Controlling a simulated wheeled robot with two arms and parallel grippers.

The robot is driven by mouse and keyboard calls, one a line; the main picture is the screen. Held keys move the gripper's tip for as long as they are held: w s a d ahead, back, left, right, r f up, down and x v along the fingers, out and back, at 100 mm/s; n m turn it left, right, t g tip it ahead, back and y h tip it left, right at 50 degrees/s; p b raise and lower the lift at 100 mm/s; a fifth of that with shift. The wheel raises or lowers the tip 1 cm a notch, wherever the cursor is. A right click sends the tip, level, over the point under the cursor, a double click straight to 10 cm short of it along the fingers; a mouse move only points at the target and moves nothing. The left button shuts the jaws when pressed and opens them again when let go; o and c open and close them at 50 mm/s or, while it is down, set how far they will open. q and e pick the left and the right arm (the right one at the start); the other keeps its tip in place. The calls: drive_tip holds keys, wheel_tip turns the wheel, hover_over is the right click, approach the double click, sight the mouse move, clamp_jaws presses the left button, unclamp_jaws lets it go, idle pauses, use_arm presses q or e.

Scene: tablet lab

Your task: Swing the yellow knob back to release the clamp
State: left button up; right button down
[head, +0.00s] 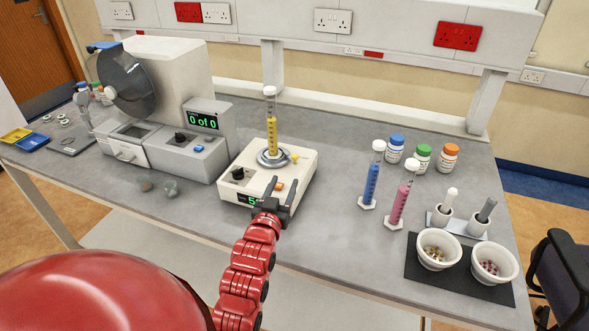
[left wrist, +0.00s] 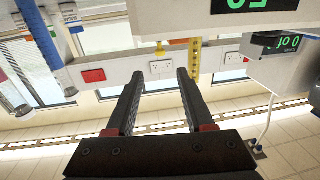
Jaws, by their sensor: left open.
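The yellow knob (head: 294,157) is small and sits at the right side of the grey round clamp (head: 264,161) on top of a cream machine (head: 235,166). A capped clear cylinder with yellow contents (head: 271,135) stands upright in the clamp. My left gripper (head: 284,188) is open and empty at the machine's front right, short of the knob. In the left wrist view, its two dark fingers (left wrist: 158,90) are spread apart, with the machine (left wrist: 205,18) above them and the yellow-filled cylinder (left wrist: 195,62) beyond. My right gripper is not in view.
A blue-filled cylinder (head: 371,184) and a pink-filled cylinder (head: 400,203) stand to the right, before several capped bottles (head: 396,150). Two white bowls (head: 439,260) are at the front right. A grey machine with a display (head: 206,145) stands left. Bare bench (head: 335,215) lies right of the gripper.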

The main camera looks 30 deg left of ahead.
sight(294, 159)
use_arm(q)
drive_tip(key=p+x, duration=0.1)
drive_tip(key=x, duration=0.4)
drive_tip(key=p+x, duration=0.1)
drive_tip(key=x, duration=0.4)
drive_tip(key=shift+r+p, duration=0.2)
drive_tip(key=shift+p, duration=0.1)
drive_tip(key=shift+w+a+f, duration=0.2)
drive_tip(key=shift+w, duration=0.2)
clamp_jaws()
